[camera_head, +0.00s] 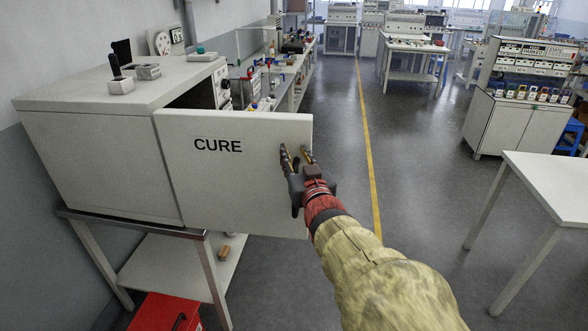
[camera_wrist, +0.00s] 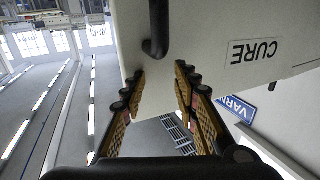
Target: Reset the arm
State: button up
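My gripper (camera_head: 297,152) is in front of the right part of the cabinet door marked CURE (camera_head: 240,200). Its two fingers are apart, and nothing shows between them. In the wrist view, my gripper (camera_wrist: 160,85) is open, with the door (camera_wrist: 215,25) beyond its fingertips. A black door handle (camera_wrist: 156,45) shows there, ahead of the fingers and not between them. In the head view I cannot make out the handle behind my gripper. The door stands partly open, with a dark gap along its top left. I cannot tell whether a finger touches the door.
The white cabinet (camera_head: 90,150) stands on a metal-legged bench against the left wall. A red toolbox (camera_head: 165,312) is on the floor below. A white table (camera_head: 550,180) is at the right. The grey floor (camera_head: 425,190) between them is clear.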

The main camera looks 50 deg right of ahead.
jog(key=shift+r, duration=0.45)
dwell(0.3)
jog(key=shift+w+a+f+y, duration=0.15)
jog(key=shift+a+y, duration=0.15)
jog(key=shift+a, duration=0.05)
jog(key=s+a+f+n+g+y, duration=0.1)
jog(key=a+f+g+y, duration=0.15)
jog(key=a, duration=0.55)
jog(key=s+a+f+n+g+y+p, duration=0.1)
jog(key=s+a+f+n+y, duration=0.15)
jog(key=a, duration=0.45)
jog(key=a+f+n+g+y, duration=0.15)
jog(key=a+f, duration=0.25)
jog(key=a, duration=0.4)
jog(key=s+a+f+n+g+y, duration=0.2)
jog(key=s+a+f+g+y, duration=0.1)
jog(key=s+a, duration=0.6)
jog(key=shift+s+a+g, duration=0.25)
jog(key=shift+s+g, duration=0.2)
jog(key=shift+g, duration=0.15)
jog(key=shift+d, duration=0.1)
